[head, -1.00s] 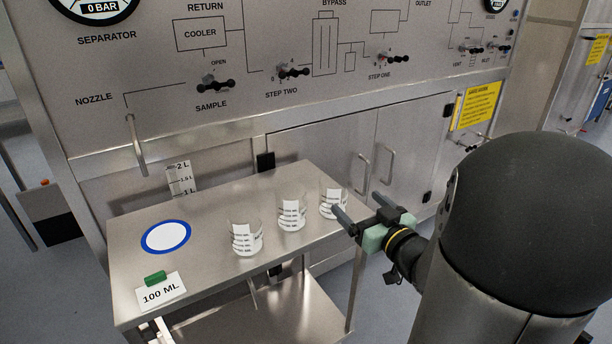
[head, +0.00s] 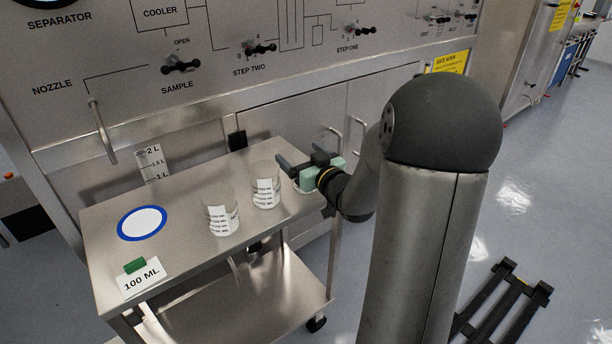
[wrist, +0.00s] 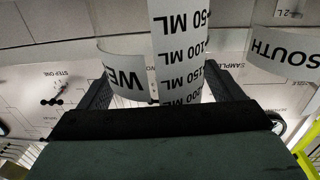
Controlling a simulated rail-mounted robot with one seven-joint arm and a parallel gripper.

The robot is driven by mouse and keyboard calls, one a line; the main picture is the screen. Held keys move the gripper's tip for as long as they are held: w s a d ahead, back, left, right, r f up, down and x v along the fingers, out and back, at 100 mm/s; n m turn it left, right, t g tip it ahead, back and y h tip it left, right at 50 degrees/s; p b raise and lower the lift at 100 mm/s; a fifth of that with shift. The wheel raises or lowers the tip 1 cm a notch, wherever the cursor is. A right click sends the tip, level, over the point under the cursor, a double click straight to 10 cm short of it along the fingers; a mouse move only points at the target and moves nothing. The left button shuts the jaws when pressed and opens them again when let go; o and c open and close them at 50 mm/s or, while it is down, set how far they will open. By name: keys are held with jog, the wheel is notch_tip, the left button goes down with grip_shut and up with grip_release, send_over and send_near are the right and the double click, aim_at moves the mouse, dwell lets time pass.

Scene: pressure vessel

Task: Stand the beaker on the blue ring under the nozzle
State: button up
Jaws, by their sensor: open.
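The blue ring (head: 142,238) lies flat and empty on the steel table, below the nozzle (head: 101,132). Two clear beakers with white labels, a left beaker (head: 221,217) and a middle beaker (head: 266,190), stand upright right of the ring. A third beaker is mostly hidden behind my gripper (head: 304,161) at the table's right end. In the wrist view, a beaker's graduated label (wrist: 180,55) and a strip starting "WE" (wrist: 122,75) show between my open fingers. I cannot tell whether the fingers touch the beaker. A "SOUTH" strip (wrist: 285,52) shows to the right.
A 100 ML card (head: 141,280) and a green block (head: 135,265) are at the table's front left. A measuring scale (head: 153,163) stands behind the table. The panel with valve handles (head: 180,65) rises behind. The tabletop (head: 185,250) before the beakers is clear.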

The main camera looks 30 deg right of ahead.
jog(key=c, duration=1.2)
jog(key=shift+r, duration=0.55)
jog(key=s+d+r+p, duration=0.1)
jog(key=s+r, duration=0.3)
jog(key=s+d+r+p, duration=0.1)
jog(key=s+d+r, duration=0.1)
jog(key=s+r, duration=0.2)
jog(key=s+d+r+p, duration=0.1)
jog(key=s+d+r, duration=0.1)
jog(key=s+r, duration=0.2)
jog(key=shift+s+d+p, duration=0.2)
jog(key=shift+s+p, duration=0.2)
jog(key=shift+s, duration=0.15)
